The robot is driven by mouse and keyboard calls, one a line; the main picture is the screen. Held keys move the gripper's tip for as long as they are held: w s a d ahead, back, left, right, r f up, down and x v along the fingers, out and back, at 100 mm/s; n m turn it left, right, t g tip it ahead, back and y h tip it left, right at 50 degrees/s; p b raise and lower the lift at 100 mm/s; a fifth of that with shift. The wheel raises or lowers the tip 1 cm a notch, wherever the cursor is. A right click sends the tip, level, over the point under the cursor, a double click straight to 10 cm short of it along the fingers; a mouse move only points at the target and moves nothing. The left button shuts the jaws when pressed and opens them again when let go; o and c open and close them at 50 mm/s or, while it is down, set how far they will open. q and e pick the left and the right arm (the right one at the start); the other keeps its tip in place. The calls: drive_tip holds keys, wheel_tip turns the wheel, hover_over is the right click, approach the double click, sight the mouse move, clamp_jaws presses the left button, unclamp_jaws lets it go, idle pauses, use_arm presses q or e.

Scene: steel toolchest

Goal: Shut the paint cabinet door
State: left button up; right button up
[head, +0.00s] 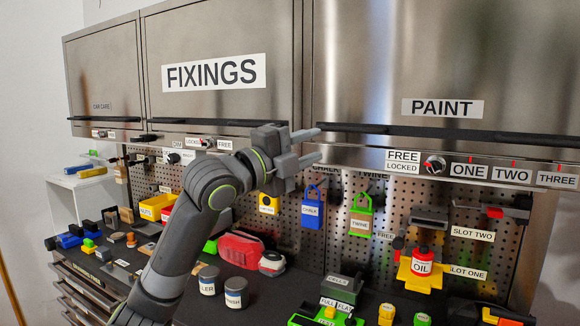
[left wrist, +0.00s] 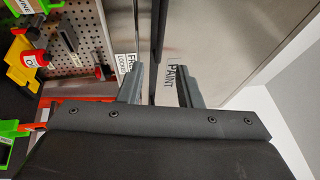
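The paint cabinet door (head: 440,60) is a large steel panel at the upper right in the head view, with a PAINT label (head: 442,108) and a long black handle strip (head: 450,133) along its lower edge. It looks shut or nearly so; I cannot tell whether a small gap is left. My left gripper (head: 312,146) is open and empty by the left end of this strip. In the left wrist view, its two fingers (left wrist: 158,88) stand apart, with the door's dark lower edge (left wrist: 158,45) running between them in the picture. Contact cannot be told. My right gripper is not in view.
The FIXINGS door (head: 220,50) is to the left. A knob (head: 434,164) by FREE and LOCKED labels sits below the paint door. A pegboard (head: 385,240) with padlocks and tools hangs below. Several items, including a red pouch (head: 239,248), crowd the worktop.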

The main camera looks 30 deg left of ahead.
use_arm(q)
drive_tip(key=shift+b+v, duration=0.6)
drive_tip(key=shift+v, duration=1.6)
